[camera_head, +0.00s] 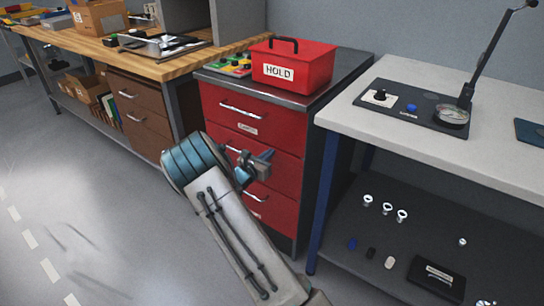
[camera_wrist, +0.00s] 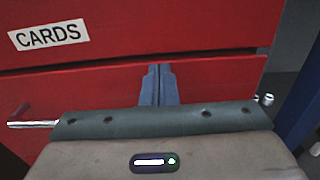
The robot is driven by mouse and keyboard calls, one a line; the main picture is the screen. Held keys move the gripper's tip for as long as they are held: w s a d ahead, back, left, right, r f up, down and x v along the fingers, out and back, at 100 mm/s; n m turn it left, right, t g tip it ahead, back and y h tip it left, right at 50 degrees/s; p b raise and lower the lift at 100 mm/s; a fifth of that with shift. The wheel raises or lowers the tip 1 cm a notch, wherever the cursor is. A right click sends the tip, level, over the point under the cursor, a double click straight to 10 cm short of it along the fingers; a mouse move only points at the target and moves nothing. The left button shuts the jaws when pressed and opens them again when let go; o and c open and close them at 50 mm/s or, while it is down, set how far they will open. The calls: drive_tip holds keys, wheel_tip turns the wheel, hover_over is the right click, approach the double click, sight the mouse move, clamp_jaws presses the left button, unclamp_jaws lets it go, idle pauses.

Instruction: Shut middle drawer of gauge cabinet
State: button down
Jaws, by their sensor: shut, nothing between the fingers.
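The gauge cabinet (camera_head: 288,101) is red with a dark top and three stacked drawers. Its middle drawer (camera_head: 285,163) is partly hidden behind my gripper (camera_head: 266,157). The middle drawer's front looks about level with the drawers above and below, but a small gap would be hard to see. In the wrist view my gripper (camera_wrist: 158,70) is shut and empty, its fingertips in front of the red fronts near a seam. Above the seam is a front labelled CARDS (camera_wrist: 47,35). Below it a metal handle (camera_wrist: 33,123) shows past my gripper. I cannot tell whether the fingertips touch.
A red HOLD box (camera_head: 291,68) and a tray of coloured parts (camera_head: 230,64) sit on the cabinet. A pale bench (camera_head: 490,160) with a blue leg (camera_head: 326,200) stands close at right. A wooden bench (camera_head: 175,68) is at left. The floor at left is clear.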

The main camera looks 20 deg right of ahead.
drive_tip(key=shift+w+d+r, duration=0.15)
drive_tip(key=shift+d+r, duration=0.1)
drive_tip(key=shift+d, duration=0.05)
drive_tip(key=p+v, duration=0.3)
drive_tip(key=v, duration=1.2)
drive_tip(key=s+d+r+m+g+y+p, duration=0.3)
drive_tip(key=s+d+r+m+g+p, duration=0.15)
drive_tip(key=s+r+m, duration=0.45)
drive_tip(key=s+d+r+m+g+y+p, duration=0.25)
drive_tip(key=s+r+m+g+p, duration=0.3)
drive_tip(key=s+r, duration=0.4)
drive_tip(key=s+a+r+m+t+y+p, duration=0.1)
drive_tip(key=s+a+r+m+y+p, duration=0.2)
drive_tip(key=r, duration=0.3)
drive_tip(key=s+a+r+m+t+y+p, duration=0.1)
drive_tip(key=s+a+r+m+y+p, duration=0.2)
drive_tip(key=s+r+m+p, duration=0.1)
drive_tip(key=s+a+r+m+y+p, duration=0.2)
drive_tip(key=s+r+p, duration=0.3)
drive_tip(key=r, duration=0.5)
drive_tip(key=shift+s+a+m+t+y, duration=0.4)
drive_tip(key=shift+s+m+y, duration=0.3)
drive_tip(key=shift+s, duration=0.35)
